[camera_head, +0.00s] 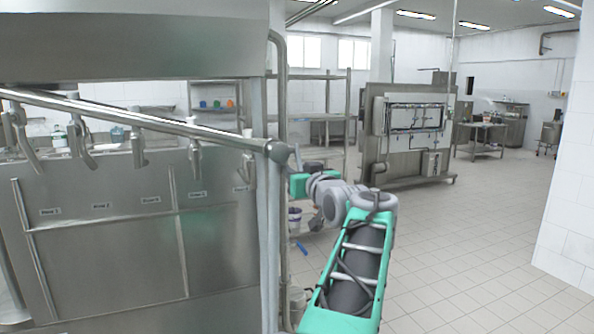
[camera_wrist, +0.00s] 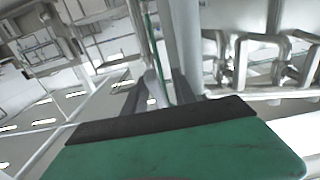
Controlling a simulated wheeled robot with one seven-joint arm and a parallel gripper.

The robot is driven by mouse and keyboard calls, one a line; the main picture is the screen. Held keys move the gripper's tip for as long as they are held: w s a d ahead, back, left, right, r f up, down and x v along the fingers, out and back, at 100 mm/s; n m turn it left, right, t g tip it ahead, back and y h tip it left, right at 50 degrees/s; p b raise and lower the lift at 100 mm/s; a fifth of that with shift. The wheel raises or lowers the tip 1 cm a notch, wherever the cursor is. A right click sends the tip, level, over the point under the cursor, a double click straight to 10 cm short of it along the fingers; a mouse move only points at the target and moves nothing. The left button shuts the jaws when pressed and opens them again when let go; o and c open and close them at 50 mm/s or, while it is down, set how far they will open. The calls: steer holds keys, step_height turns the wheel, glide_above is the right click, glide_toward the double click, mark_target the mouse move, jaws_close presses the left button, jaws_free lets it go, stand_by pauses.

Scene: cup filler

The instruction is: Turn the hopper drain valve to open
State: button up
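The steel filling machine (camera_head: 110,250) fills the left of the head view, with a large steel box (camera_head: 130,40) at its top. Several metal nozzles or taps (camera_head: 138,150) hang behind a slanted pipe, above small labels. I cannot pick out the hopper drain valve with certainty in either view. My arm reaches up from the bottom right and then left to the machine's right edge. The green part near my gripper (camera_head: 299,185) shows beside the post; its fingers are hidden there. In the wrist view my gripper (camera_wrist: 158,92) points at upright pipes, and its opening is unclear.
An upright steel post (camera_head: 270,240) stands at the machine's right corner, close to my arm. Bent steel pipes or taps (camera_wrist: 240,60) show at the right of the wrist view. The tiled floor (camera_head: 450,260) to the right is clear.

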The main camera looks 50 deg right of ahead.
jaws_close()
stand_by(1.3)
